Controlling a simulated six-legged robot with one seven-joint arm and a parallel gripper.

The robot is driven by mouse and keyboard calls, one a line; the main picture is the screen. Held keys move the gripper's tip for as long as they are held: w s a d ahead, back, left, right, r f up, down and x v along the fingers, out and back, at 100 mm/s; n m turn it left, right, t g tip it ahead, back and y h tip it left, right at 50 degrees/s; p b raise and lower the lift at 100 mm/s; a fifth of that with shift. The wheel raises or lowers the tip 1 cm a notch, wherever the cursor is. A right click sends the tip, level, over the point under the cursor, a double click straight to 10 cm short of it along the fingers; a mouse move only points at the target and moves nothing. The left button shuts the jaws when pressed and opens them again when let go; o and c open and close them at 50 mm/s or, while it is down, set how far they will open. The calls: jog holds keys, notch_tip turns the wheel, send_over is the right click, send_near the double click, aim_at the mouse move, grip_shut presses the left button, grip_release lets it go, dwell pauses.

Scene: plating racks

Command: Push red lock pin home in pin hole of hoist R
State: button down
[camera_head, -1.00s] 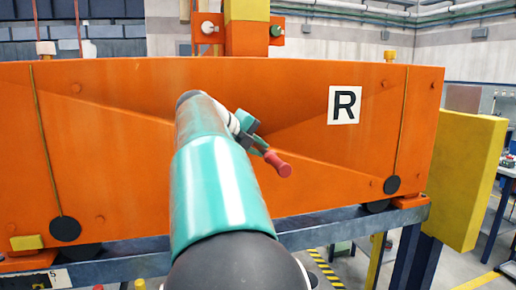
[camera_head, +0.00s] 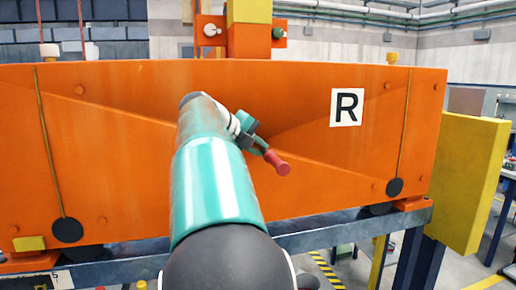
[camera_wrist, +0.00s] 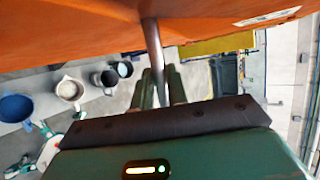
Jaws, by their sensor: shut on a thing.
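The red lock pin (camera_head: 277,162) shows its red grip end in the head view, sticking out down and right from my gripper (camera_head: 256,144). My gripper is shut on it, in front of the orange hoist R (camera_head: 130,150), which carries a white R plate. In the wrist view a grey metal shaft (camera_wrist: 153,40) stands between the fingers of my gripper (camera_wrist: 162,80), near the orange face (camera_wrist: 70,35). I cannot tell whether it touches that face. I cannot make out the pin hole in either view.
The hoist's orange body rests on a blue-grey steel frame (camera_head: 330,232). A yellow panel (camera_head: 468,180) stands to the right. An orange upright with a yellow block (camera_head: 250,12) rises behind the top edge. In the wrist view, several buckets, one blue (camera_wrist: 14,106), lie beyond at the left.

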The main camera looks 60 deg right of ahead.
aim_at(280, 169)
jog(key=shift+w+d, duration=0.65)
jog(key=c, duration=1.3)
grip_release()
jog(key=s+a, duration=1.2)
jog(key=shift+s+a+r, duration=0.1)
jog(key=shift+s+a, duration=0.25)
jog(key=shift+s, duration=0.05)
jog(key=shift+s+a, duration=0.35)
jog(key=shift+s, duration=0.05)
jog(key=shift+w, duration=0.1)
